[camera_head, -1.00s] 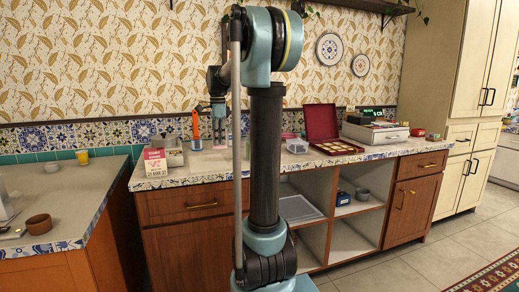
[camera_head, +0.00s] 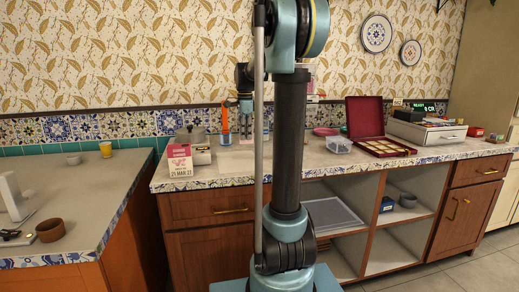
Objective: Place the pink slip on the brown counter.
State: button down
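A pink and white card reading "21 MAR" (camera_head: 180,161) stands upright at the left end of the counter with brown wooden doors (camera_head: 340,162). I cannot tell whether this is the pink slip. My gripper (camera_head: 246,118) points down above the back of that counter, left of my arm's dark column. A small pale pinkish patch shows just below its fingers. It is too small to tell whether the gripper holds it or whether it stands behind. The finger opening is also too small to judge. My arm hides part of the counter's middle.
A metal box (camera_head: 199,150) and an orange bottle (camera_head: 225,128) stand near the card. An open red case (camera_head: 375,130), a clear tub (camera_head: 339,145) and a cash register (camera_head: 428,130) are on the right. A left counter (camera_head: 75,190) holds a brown bowl (camera_head: 51,231) and a yellow cup (camera_head: 106,149).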

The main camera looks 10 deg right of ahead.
jog(key=shift+f, duration=3.25)
jog(key=c, duration=1.8)
grip_release()
notch_tip(320, 180, up, 12)
jog(key=s+f+n+t, duration=0.1)
jog(key=s+f+n, duration=0.3)
jog(key=s, duration=0.6)
jog(key=s+f+n, duration=0.5)
jog(key=s, duration=0.4)
jog(key=s+f+n+t, duration=0.1)
jog(key=s+f+n, duration=0.8)
jog(key=s+f, duration=0.7)
jog(key=shift+d+f, duration=0.15)
jog(key=shift+f, duration=0.15)
